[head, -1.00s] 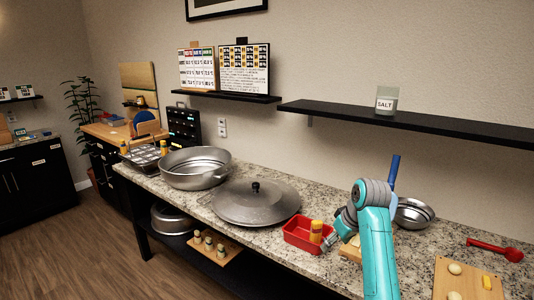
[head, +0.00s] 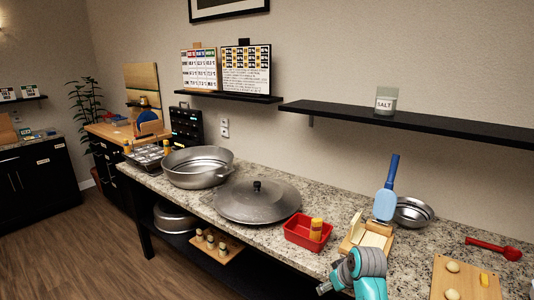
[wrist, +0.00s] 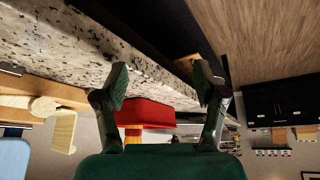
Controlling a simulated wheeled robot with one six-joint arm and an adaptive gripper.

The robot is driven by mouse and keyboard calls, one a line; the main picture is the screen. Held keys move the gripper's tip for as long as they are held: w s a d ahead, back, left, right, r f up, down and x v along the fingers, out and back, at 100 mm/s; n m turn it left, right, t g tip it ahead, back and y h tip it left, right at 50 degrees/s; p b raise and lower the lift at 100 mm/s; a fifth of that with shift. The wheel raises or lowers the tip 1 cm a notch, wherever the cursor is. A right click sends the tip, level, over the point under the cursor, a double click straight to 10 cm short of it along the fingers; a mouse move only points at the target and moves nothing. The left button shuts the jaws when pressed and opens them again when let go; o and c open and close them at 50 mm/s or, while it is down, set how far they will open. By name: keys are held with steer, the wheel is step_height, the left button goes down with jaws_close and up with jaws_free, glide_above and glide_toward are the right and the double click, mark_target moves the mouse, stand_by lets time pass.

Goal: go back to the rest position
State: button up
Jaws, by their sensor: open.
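My gripper (head: 328,284) is at the front edge of the granite counter in the head view, low and in front of the wooden stand. In the wrist view my gripper (wrist: 160,80) shows its two dark fingers spread wide apart with nothing between the pads.
A wooden stand (head: 377,229), blue-handled utensil (head: 385,204), metal bowl (head: 418,206) and cutting board (head: 466,291) are nearby. A large lid (head: 240,207) and pot (head: 180,177) stand left. The counter edge is close below my arm; the floor at left is clear.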

steer(key=s+a+f+m+t, duration=0.1)
steer(key=s+f+m+t, duration=0.15)
steer(key=s+f, duration=1.65)
steer(key=s+t+h, duration=0.1)
steer(key=s+t, duration=0.1)
steer(key=s, duration=1)
steer(key=s+r+m+t, duration=0.1)
steer(key=s+r+t, duration=0.4)
steer(key=s, duration=1.2)
steer(key=s+r, duration=1.1)
steer(key=r, duration=0.4)
steer(key=shift+a+r+m+h, duration=0.2)
steer(key=shift+r+m+h, duration=0.1)
steer(key=shift+m+h, duration=0.1)
